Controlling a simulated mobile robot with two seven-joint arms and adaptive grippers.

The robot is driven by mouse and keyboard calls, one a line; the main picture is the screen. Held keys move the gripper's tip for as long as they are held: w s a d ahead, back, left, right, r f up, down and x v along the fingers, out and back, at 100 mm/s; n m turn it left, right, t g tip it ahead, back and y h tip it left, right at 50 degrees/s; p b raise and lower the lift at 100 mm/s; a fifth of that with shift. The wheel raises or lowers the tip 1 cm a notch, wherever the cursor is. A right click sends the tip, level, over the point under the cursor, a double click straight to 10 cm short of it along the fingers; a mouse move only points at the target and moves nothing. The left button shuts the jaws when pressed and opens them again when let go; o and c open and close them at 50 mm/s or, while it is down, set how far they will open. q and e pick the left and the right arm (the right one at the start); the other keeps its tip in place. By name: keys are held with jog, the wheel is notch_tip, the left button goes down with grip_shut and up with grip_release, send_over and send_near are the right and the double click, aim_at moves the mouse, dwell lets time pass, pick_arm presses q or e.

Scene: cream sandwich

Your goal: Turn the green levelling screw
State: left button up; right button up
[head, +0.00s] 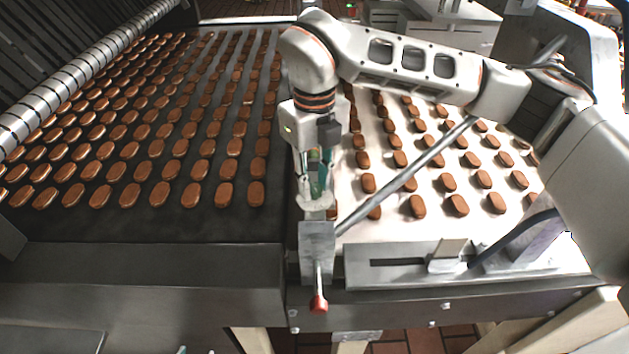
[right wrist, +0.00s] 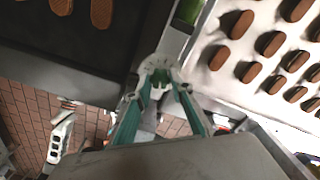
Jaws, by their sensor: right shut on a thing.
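My right gripper (head: 315,190) points down at the metal block between the two belts; it also shows in the right wrist view (right wrist: 159,88). Its teal fingers are closed around the green levelling screw (right wrist: 148,68), which shows as a pale, greenish-white round head with a notched rim. In the head view the screw's pale disc (head: 316,202) sits at the fingertips, above the metal block (head: 317,238). The fingers and wrist hide part of the screw, and its shaft is not visible. My left gripper is not in view.
The dark belt (head: 150,225) on the left and the white belt (head: 400,228) on the right carry rows of brown biscuits. A metal rod (head: 410,172) slants over the white belt beside the gripper. A red-tipped lever (head: 319,302) sticks out in front of the block.

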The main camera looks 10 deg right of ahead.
jog(key=n, duration=0.3)
jog(key=shift+n+b, duration=0.35)
jog(key=shift+n, duration=0.05)
jog(key=n, duration=0.3)
jog(key=shift+n, duration=0.3)
jog(key=n, duration=0.4)
jog(key=shift+s, duration=0.1)
jog(key=shift+f+n+p, duration=0.15)
jog(key=shift+n+p, duration=0.35)
jog(key=shift+n, duration=1.4)
grip_shut()
jog(key=o, duration=1.1)
grip_release()
